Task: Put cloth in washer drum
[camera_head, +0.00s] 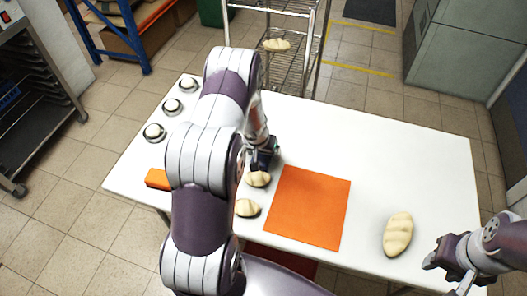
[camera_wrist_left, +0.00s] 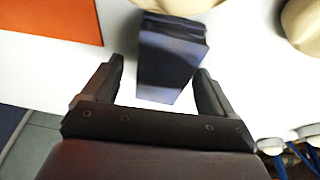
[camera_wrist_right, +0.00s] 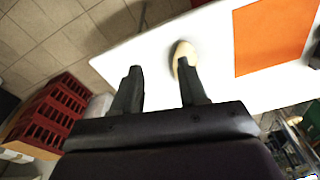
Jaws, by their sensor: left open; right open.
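No washer drum shows, and I cannot make out a sure cloth. A flat orange square (camera_head: 308,207), cloth or mat, lies on the white table (camera_head: 400,150); it also shows in the left wrist view (camera_wrist_left: 55,18). My left gripper (camera_wrist_left: 160,72) is open over the table, with a dark blue block-like thing (camera_wrist_left: 170,60) between or just beyond its fingers; contact is unclear. In the head view my left arm partly hides this gripper (camera_head: 264,160). My right gripper (camera_head: 446,272) is open and empty at the table's right front, near a pale bread-like loaf (camera_head: 398,234).
Two small loaves (camera_head: 258,179) (camera_head: 247,208) lie left of the orange square. Several round silver-and-white items (camera_head: 154,132) line the table's left edge, with an orange block (camera_head: 158,179) nearby. A wire rack (camera_head: 290,70) stands behind. The table's right rear is clear.

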